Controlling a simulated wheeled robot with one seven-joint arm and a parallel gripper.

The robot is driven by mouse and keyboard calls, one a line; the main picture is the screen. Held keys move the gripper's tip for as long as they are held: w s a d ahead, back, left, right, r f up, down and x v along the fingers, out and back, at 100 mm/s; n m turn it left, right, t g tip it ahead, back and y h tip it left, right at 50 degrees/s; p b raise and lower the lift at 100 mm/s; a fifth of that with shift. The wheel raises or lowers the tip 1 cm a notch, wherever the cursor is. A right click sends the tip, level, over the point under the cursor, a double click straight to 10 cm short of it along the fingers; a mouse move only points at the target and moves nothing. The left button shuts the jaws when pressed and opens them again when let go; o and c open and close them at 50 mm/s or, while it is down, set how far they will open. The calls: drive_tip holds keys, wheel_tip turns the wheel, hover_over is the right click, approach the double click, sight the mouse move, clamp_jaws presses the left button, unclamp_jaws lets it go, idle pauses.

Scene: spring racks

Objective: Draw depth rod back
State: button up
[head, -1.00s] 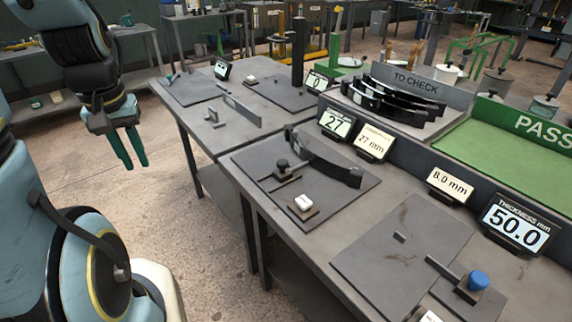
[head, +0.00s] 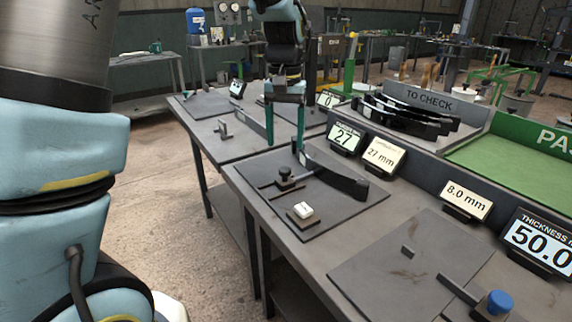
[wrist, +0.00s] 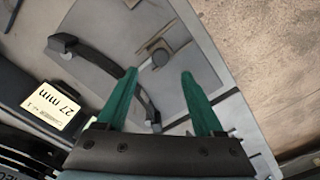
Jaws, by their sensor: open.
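A black knob (head: 284,173) stands on a small block with a thin dark bar beside it, on the dark plate of the station whose display (head: 345,136) reads 27. I take it for the depth rod's handle, but its label is not legible. A curved black spring leaf (head: 336,176) lies just behind it. My gripper (head: 285,147) is open and empty, pointing down above the far part of this station, apart from the knob. In the wrist view the knob (wrist: 160,57) shows just beyond the gap between my green fingertips (wrist: 160,76).
A white-topped block (head: 303,210) sits nearer the plate's front edge. A 27 mm sign (head: 383,156) and an 8.0 mm sign (head: 466,200) stand behind. A blue knob (head: 500,303) is at the right station. Black leaves (head: 405,115) fill the TO CHECK tray.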

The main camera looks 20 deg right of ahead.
sight(284, 169)
wheel_tip(284, 169, down, 8)
drive_tip(key=shift+r+p, duration=0.2)
drive_tip(key=shift+p, duration=0.2)
clamp_jaws()
idle(0.4)
idle(0.8)
drive_tip(key=shift+a, duration=0.15)
